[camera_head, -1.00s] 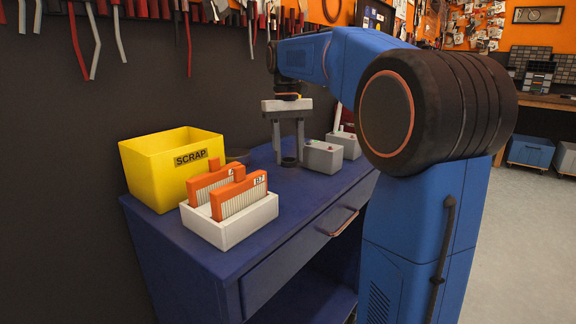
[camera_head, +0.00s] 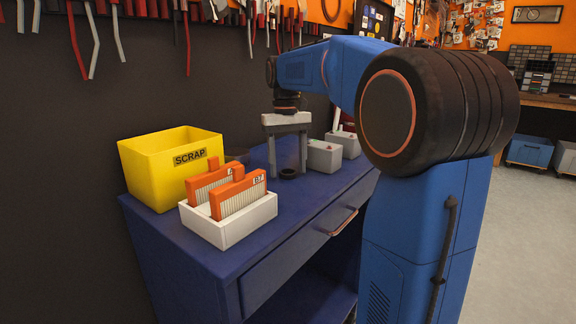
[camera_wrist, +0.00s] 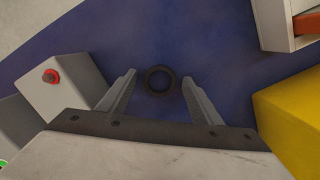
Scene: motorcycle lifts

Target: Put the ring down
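The dark ring (camera_head: 288,174) lies flat on the blue bench top (camera_head: 252,178). It also shows in the wrist view (camera_wrist: 147,80), with blue surface visible through its hole. My gripper (camera_head: 287,168) points down over it and is open. In the wrist view, my two grey fingertips (camera_wrist: 159,76) stand on either side of the ring with a gap at each side. Nothing is held between them. How far the fingertips are above the bench top is hard to tell.
A yellow SCRAP bin (camera_head: 152,172) and a white tray (camera_head: 243,224) with orange-framed cards stand at left. Two grey boxes (camera_head: 324,157) (camera_head: 350,146) stand just right of my gripper; one has a red button. A dark wall with hanging tools rises behind the bench.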

